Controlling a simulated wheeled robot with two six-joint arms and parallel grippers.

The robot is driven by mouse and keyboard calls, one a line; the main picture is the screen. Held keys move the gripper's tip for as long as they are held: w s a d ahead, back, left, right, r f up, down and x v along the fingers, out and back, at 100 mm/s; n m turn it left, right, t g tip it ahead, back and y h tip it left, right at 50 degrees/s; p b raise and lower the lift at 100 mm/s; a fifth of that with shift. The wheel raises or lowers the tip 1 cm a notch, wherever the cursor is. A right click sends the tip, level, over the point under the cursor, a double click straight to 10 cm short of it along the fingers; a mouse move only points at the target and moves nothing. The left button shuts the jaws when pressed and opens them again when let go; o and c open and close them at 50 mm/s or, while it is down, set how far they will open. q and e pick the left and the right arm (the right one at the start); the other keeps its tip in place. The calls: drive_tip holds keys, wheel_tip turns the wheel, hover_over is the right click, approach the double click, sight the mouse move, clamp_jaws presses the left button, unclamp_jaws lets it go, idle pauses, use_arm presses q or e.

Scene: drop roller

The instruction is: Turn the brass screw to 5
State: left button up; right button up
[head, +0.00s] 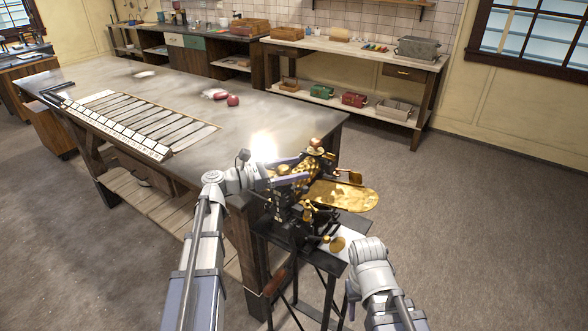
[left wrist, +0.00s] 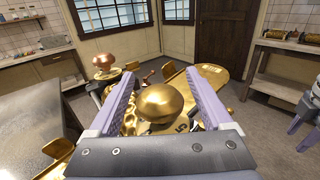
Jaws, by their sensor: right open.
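The drop roller, a black and brass machine, stands at the corner of the workbench, with a flat brass plate (head: 345,196) reaching out to the right. In the left wrist view a rounded brass screw head (left wrist: 160,103) sits between the two lavender fingers of my left gripper (left wrist: 160,75). The fingers stand on either side of it, with a gap showing on both sides. A dark 5 (left wrist: 181,127) is marked just below and right of the screw. My left gripper (head: 288,172) hides the screw in the head view. My right gripper (head: 351,298) is open and empty, below and right of the machine.
A grey-topped workbench (head: 200,78) with a slotted rack (head: 150,124) and red items (head: 233,100) lies left of the machine. A copper-coloured knob (left wrist: 104,62) rises beyond the left finger. Shelves stand at the back wall. The floor to the right is clear.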

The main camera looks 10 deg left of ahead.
use_arm(q)
clamp_jaws()
idle(0.5)
drive_tip(key=shift+n+t, duration=0.3)
drive_tip(key=shift+t, duration=0.1)
